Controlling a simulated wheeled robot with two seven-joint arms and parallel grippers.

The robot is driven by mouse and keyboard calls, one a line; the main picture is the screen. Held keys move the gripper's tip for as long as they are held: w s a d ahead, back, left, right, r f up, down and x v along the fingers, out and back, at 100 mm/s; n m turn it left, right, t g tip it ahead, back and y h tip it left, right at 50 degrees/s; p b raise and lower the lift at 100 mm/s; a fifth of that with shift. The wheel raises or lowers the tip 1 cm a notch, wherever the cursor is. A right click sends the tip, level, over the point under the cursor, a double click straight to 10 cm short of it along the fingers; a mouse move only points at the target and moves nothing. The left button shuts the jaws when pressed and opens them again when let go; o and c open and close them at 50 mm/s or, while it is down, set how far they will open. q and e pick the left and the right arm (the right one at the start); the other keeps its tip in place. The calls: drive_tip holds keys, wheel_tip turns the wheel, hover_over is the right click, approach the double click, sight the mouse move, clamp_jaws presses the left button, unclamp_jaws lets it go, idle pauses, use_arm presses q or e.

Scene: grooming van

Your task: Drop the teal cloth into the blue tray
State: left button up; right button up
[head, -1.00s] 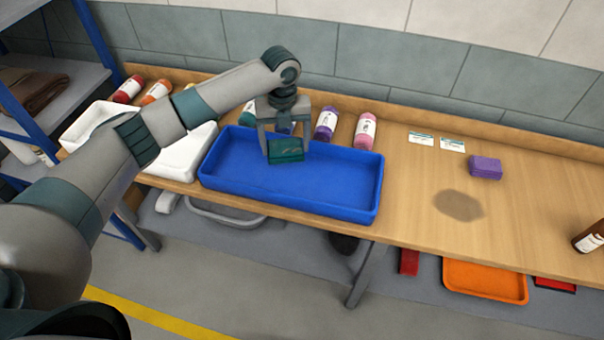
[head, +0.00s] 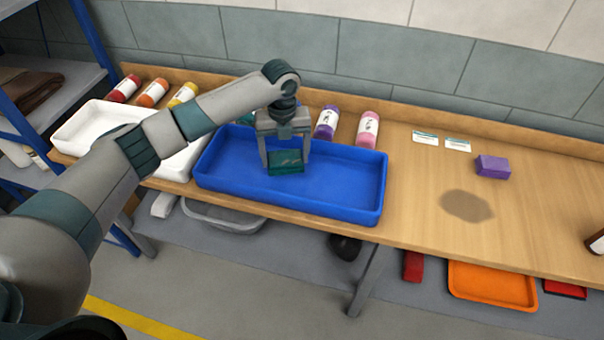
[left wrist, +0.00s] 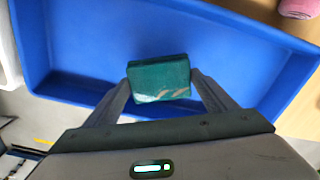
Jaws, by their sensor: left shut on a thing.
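The teal cloth (head: 286,162) is a small folded block held between the fingers of my left gripper (head: 285,158). In the left wrist view the cloth (left wrist: 160,80) sits between the two fingertips (left wrist: 161,84), which are shut on it. The blue tray (head: 345,205) is a wide rectangular tray on the wooden bench. The cloth is over the left half of the tray, inside its rim as seen from above; I cannot tell whether it touches the floor. The blue tray (left wrist: 95,45) fills most of the wrist view. My right gripper is not in view.
A white tray (head: 75,130) stands left of the blue one. Several bottles, including a purple one (head: 327,122) and a pink one (head: 367,129), line the back. A purple block (head: 492,167) and a dark stain (head: 467,206) are on the right, where the bench is mostly clear.

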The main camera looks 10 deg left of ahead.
use_arm(q)
drive_tip(key=o, duration=1.1)
drive_tip(key=shift+r, duration=0.15)
wheel_tip(320, 180, up, 17)
drive_tip(key=b, duration=0.5)
